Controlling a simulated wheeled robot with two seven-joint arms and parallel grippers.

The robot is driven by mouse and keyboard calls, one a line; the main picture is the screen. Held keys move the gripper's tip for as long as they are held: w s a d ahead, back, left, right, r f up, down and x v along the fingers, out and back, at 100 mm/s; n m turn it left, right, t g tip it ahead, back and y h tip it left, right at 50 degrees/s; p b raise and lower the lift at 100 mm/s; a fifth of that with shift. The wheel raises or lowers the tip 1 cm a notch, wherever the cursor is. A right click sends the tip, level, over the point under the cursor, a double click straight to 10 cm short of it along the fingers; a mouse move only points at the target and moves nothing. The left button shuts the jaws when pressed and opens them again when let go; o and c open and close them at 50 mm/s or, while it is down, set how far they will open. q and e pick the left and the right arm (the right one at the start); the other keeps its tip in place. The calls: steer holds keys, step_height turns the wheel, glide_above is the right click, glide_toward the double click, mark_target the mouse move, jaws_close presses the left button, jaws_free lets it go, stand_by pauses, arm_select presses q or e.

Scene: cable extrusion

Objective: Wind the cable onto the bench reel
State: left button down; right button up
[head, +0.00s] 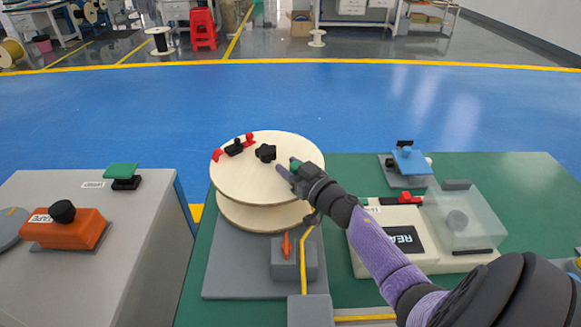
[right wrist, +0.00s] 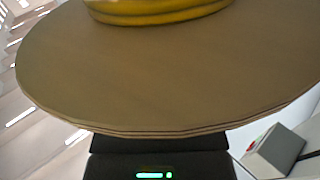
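The bench reel (head: 240,180) has two pale round wooden flanges and stands on a grey base plate. On its top flange are a black knob (head: 265,152) and a small black-and-red clamp (head: 236,147). The yellow cable (head: 304,250) rises past a grey guide block (head: 291,262) with an orange pointer towards the reel's right side. In the right wrist view, yellow turns (right wrist: 160,12) show against a flange face (right wrist: 160,75). My left gripper is out of view.
A grey bench (head: 120,250) at left carries an orange tape dispenser (head: 65,230) and a green-topped block (head: 121,172). On the green bench (head: 520,190) at right are a cream device with a clear cover (head: 460,215) and a blue-topped fixture (head: 409,160).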

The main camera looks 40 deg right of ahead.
jaws_close()
stand_by(0.7)
stand_by(0.3)
